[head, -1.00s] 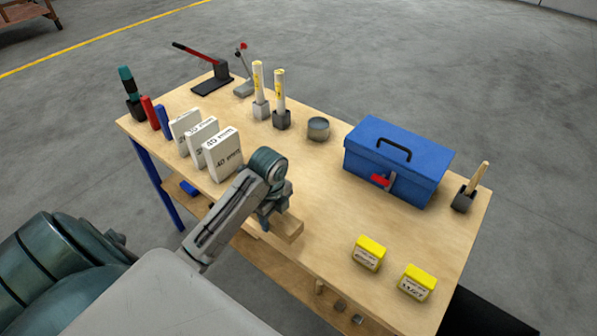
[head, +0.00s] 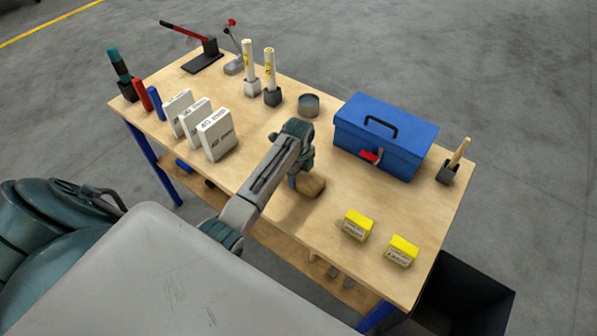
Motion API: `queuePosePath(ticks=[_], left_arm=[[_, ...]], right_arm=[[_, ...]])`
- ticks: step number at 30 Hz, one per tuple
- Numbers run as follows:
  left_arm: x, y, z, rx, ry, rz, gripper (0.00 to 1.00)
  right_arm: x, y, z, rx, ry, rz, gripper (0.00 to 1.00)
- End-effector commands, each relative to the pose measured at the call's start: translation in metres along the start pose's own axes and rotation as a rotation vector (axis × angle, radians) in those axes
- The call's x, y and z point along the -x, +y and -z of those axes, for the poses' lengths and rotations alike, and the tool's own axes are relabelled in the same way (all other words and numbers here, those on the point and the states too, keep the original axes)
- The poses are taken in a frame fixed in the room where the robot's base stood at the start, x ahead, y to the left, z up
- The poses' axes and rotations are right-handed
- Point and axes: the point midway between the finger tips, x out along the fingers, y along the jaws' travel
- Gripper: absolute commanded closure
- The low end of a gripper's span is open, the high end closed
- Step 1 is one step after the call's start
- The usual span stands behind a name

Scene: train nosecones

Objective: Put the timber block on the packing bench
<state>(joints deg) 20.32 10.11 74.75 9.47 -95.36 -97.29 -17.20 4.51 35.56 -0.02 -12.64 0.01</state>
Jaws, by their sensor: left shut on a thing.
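The timber block (head: 312,186) is a small light-brown wooden piece. My left gripper (head: 303,182) is shut on it, over the middle of the packing bench (head: 275,222). The fingers are mostly hidden behind the wrist. I cannot tell whether the block touches the bench top or hangs just above it. The bench has a pale wooden top and blue legs. My right gripper is not in view.
A blue toolbox (head: 385,137) stands behind and right of the block. Two yellow boxes (head: 358,225) (head: 402,251) stand to its front right. White labelled boxes (head: 216,135) are at left, and a round tin (head: 308,105) behind. A black bin (head: 465,292) stands beside the bench.

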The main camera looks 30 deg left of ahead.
Motion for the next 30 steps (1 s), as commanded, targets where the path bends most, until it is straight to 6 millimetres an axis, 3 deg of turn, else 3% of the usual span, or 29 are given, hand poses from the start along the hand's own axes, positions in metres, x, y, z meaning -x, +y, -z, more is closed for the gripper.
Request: queuePosePath(ticks=[10, 11, 14, 25, 30], left_arm=[[-0.004, 0.000, 0.000, 0.000, 0.000, 0.001, 0.74], [-0.004, 0.000, 0.000, 0.000, 0.000, 0.001, 0.42], [-0.004, 0.000, 0.000, 0.000, 0.000, 0.001, 0.24], [0.001, 0.000, 0.000, 0.000, 0.000, 0.002, 0.24], [0.025, -0.001, -0.001, 0.001, -0.002, 0.007, 0.24]], right_arm=[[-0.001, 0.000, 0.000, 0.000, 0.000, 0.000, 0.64], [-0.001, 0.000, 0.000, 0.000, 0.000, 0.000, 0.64], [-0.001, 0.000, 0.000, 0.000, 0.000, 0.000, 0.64], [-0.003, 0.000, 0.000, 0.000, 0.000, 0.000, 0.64], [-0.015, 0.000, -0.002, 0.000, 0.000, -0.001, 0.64]])
